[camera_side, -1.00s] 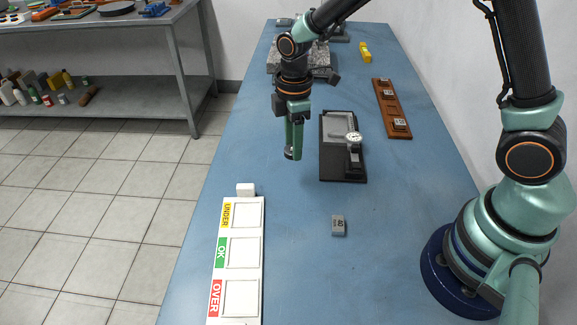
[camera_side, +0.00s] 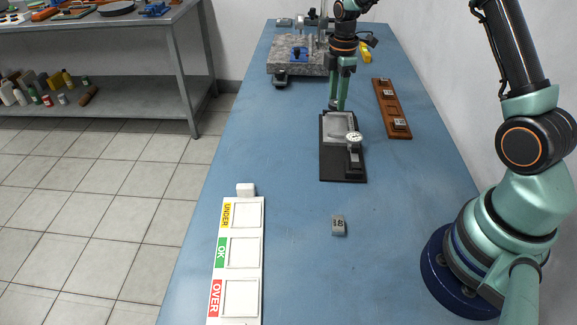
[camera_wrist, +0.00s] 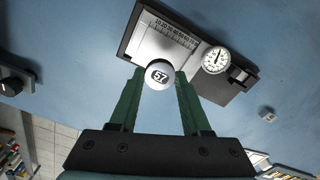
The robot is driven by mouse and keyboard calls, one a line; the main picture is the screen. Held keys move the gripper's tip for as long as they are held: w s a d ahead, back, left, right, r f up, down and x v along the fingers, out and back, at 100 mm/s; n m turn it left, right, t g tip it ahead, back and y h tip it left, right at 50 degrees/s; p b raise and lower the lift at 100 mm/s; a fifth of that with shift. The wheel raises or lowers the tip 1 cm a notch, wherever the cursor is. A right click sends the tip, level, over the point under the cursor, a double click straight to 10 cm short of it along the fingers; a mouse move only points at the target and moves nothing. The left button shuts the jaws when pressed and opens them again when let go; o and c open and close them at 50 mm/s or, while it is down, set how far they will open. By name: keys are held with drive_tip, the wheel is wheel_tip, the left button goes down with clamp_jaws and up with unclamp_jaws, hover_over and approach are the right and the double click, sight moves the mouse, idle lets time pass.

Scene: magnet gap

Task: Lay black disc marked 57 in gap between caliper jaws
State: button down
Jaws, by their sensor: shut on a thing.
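The caliper (camera_side: 328,165) is a black base with a grey plate and a white dial (camera_side: 354,137). In the wrist view its scale plate (camera_wrist: 155,45) and dial (camera_wrist: 216,60) lie beyond the disc. The disc is barely visible in the side view. I cannot tell its height or whether it touches the caliper.
A white tray marked UNDER, OK and OVER (camera_side: 257,218) lies at front left, with a white block (camera_side: 246,189) behind it. A small grey tagged block (camera_side: 338,226) lies in front of the caliper. A brown rack (camera_side: 391,104) is to the right. A granite slab (camera_side: 290,68) is behind.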

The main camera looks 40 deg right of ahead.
sight(334, 125)
drive_tip(key=shift+f, duration=0.1)
drive_tip(key=shift+f, duration=2.7)
drive_tip(key=shift+f, duration=0.2)
drive_tip(key=shift+c, duration=1.4)
unclamp_jaws()
drive_tip(key=c, duration=0.5)
drive_tip(key=shift+r, duration=2.25)
drive_tip(key=shift+o, duration=0.2)
